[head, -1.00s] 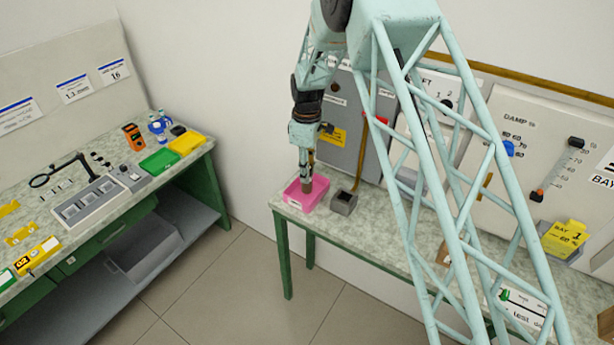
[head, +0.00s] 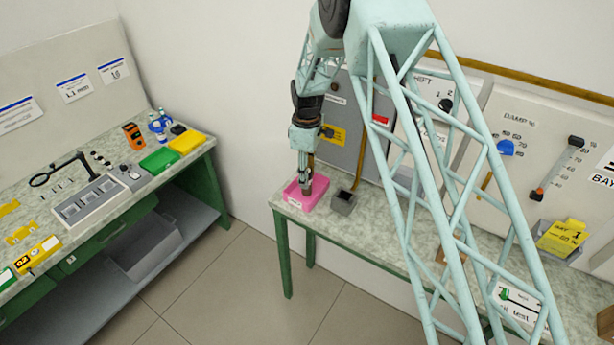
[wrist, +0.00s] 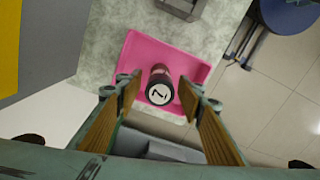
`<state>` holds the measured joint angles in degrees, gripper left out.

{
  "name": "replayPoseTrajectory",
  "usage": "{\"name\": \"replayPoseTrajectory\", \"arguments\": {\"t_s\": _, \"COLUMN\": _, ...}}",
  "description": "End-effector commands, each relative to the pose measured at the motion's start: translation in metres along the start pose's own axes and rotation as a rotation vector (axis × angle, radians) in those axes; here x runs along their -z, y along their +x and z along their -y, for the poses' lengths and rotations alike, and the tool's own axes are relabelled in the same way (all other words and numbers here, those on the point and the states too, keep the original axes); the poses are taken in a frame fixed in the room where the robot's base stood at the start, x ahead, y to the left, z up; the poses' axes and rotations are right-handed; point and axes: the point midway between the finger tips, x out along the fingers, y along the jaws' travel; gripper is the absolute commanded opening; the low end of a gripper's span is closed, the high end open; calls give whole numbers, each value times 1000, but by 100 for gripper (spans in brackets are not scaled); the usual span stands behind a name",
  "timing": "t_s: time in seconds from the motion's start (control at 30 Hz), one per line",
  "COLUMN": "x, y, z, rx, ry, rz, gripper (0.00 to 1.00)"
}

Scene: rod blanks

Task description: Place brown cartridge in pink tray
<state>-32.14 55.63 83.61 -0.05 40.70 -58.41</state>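The pink tray (head: 293,198) stands at the left end of the right-hand bench. The brown cartridge (wrist: 161,83) is in the pink tray (wrist: 134,54) in the wrist view, its pale end marked 7 facing the camera. It seems to stand upright or slightly tilted. My gripper (head: 304,173) points down over the tray. In the wrist view its two wood-coloured fingers are spread on either side of the cartridge, with a gap on both sides. In the head view the cartridge is small and partly hidden by the gripper.
A small grey open box (head: 344,203) stands just right of the tray. A grey panel and a white DAMP panel (head: 530,150) rise behind the bench. The left bench carries a green tray (head: 159,160), a yellow tray (head: 187,143) and a grey rack (head: 88,202).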

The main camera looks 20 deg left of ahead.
Motion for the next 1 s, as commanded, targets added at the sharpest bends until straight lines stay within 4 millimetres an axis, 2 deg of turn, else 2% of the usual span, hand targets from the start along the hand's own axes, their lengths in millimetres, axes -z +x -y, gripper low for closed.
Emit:
{"name": "replayPoseTrajectory", "arguments": {"t_s": 0.47, "x": 0, "y": -6, "z": 0, "rx": -1, "ry": 0, "rz": -1, "gripper": 35}}
{"name": "replayPoseTrajectory", "arguments": {"t_s": 0.67, "x": 0, "y": -23, "z": 0, "rx": -1, "ry": 0, "rz": -1, "gripper": 35}}
{"name": "replayPoseTrajectory", "arguments": {"t_s": 1.0, "x": 0, "y": -68, "z": -1, "rx": -2, "ry": 0, "rz": -1, "gripper": 35}}
